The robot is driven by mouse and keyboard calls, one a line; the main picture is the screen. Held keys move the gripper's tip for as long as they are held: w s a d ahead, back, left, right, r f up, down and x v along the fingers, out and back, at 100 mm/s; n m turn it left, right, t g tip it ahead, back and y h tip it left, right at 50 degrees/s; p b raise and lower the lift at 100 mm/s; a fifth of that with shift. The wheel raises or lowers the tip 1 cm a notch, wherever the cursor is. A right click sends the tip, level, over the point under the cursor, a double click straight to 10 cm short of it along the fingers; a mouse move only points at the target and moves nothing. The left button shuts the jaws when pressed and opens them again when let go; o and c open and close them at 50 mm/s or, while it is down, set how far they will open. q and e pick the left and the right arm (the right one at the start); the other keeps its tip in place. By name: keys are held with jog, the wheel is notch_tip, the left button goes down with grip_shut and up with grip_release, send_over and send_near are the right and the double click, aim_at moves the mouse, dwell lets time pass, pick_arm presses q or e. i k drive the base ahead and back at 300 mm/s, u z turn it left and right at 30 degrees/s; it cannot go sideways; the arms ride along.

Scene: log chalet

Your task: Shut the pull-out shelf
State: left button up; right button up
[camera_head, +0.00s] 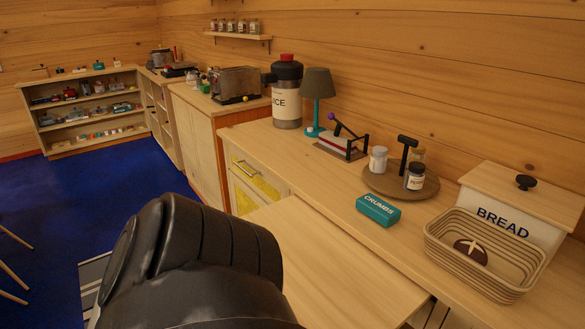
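The pull-out shelf (335,275) is a flat, light wooden board. It sticks out from under the counter's front edge, in the lower middle of the view. Its top looks bare where I see it. A black arm link of mine covers its left part and near corner. Neither of my grippers shows, so I cannot tell where they are relative to the shelf.
On the counter (262,140) stand a teal CRUMBS box (378,210), a round tray (375,186) with jars, a bread box (533,200), a basket (440,243), a lamp (318,85) and a JUICE dispenser (287,105).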

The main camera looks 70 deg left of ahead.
aim_at(332, 280)
jog(key=k, duration=0.5)
jog(key=u, duration=3)
jog(key=k, duration=0.1)
jog(key=z, duration=2.25)
jog(key=k, duration=0.95)
jog(key=u, duration=1.05)
jog(key=i, duration=1.5)
